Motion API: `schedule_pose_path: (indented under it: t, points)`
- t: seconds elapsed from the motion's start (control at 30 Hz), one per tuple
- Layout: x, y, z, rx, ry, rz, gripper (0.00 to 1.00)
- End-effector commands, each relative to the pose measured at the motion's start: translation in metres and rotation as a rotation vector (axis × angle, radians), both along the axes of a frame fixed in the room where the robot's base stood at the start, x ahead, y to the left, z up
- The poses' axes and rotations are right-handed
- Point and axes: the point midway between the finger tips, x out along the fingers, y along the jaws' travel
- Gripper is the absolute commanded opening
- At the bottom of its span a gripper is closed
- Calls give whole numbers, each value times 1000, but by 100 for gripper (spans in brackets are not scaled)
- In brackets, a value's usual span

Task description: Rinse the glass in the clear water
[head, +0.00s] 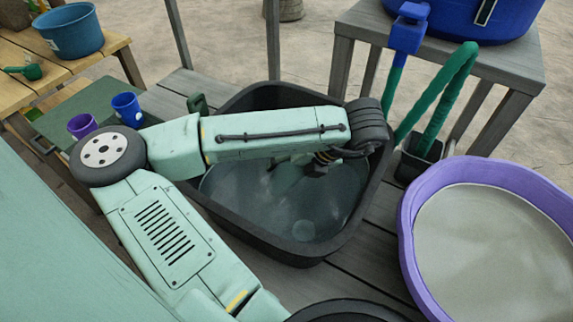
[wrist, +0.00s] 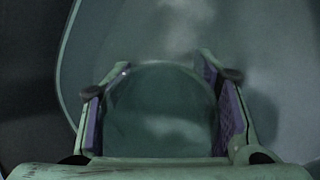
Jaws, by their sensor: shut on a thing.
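The glass (wrist: 160,105) is clear and shows in the wrist view as a rounded, see-through shape between my fingers. My gripper (wrist: 162,112) is shut on it, with a purple-lined finger on each side. In the head view my gripper (head: 314,168) is mostly hidden under my forearm, over or in the black tub (head: 300,255). The tub holds clear, dark-looking water (head: 260,205). I cannot make out the glass in the head view, nor tell how deep it sits. A faint pale disc (head: 303,230) shows in the water; I cannot tell what it is.
A purple basin (head: 408,215) of cloudy grey liquid stands at the right. A green hose (head: 440,95) and a grey table (head: 515,75) stand behind. Purple (head: 82,126) and blue (head: 127,109) cups sit at the left, near a wooden table with a blue bucket (head: 70,32).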

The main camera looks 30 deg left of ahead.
Motion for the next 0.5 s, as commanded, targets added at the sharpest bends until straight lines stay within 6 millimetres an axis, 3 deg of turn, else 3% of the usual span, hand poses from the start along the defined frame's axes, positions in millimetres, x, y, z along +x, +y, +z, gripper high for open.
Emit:
schedule_pose_path:
  t: [0.1, 0.5]
  points:
    - [0, 0, 19, 1, -1, 0, 18]
    - [0, 0, 59, 1, 0, 0, 18]
